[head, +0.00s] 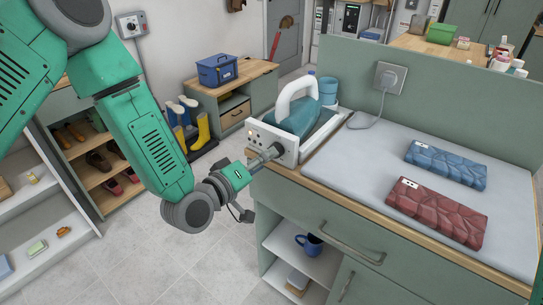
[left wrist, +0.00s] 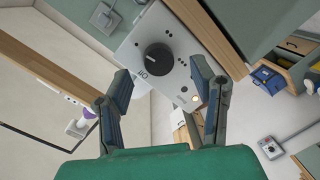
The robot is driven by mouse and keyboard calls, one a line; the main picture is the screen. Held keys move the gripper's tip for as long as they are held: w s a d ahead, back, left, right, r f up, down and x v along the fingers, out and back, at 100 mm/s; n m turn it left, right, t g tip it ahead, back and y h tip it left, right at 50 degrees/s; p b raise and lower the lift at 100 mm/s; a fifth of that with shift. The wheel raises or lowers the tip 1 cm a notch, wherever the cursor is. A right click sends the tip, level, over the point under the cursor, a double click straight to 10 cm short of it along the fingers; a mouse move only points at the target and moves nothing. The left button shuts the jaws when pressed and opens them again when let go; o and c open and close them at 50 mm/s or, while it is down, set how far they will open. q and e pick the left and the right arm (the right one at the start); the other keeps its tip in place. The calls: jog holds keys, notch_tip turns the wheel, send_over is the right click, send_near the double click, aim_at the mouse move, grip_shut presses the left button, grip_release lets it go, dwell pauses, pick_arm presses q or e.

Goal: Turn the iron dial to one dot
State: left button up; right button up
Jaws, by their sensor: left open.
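The iron (head: 295,110), teal with a white handle, rests in a white station on the counter's left end. The station's front panel (head: 257,138) faces my left gripper (head: 259,183). In the head view the gripper hides the dial. My right gripper is not in view.
A blue folded towel (head: 446,163) and a red one (head: 437,211) lie on the pale counter top (head: 370,160). A cord runs from the station to a wall socket (head: 390,77). Below is an open shelf with a blue mug (head: 311,244). A toolbox bench (head: 217,70) stands behind.

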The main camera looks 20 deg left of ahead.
pick_arm(q)
jog(key=f+v, duration=0.1)
jog(key=v, duration=0.7)
jog(key=shift+s+r, duration=0.3)
jog(key=shift+r, duration=0.1)
jog(key=s+a+f+m+g+y, duration=0.1)
jog(key=s+f+m+g, duration=0.1)
jog(key=s+f+g, duration=0.45)
jog(key=s+f+m+g+y, duration=0.1)
jog(key=s+f+m, duration=0.15)
jog(key=f, duration=0.75)
jog(key=s+a+f+m+g+y, duration=0.1)
jog(key=s+a+f+g+y, duration=0.1)
jog(key=s, duration=0.6)
jog(key=s+a+f+m+g+y+b, duration=0.1)
jog(key=s+a+f+g, duration=0.3)
jog(key=s, duration=0.4)
notch_tip(320, 180, down, 2)
jog(key=shift+a+m+g+y, duration=0.15)
jog(key=shift+m+g+y, duration=0.35)
jog(key=shift+g, duration=0.15)
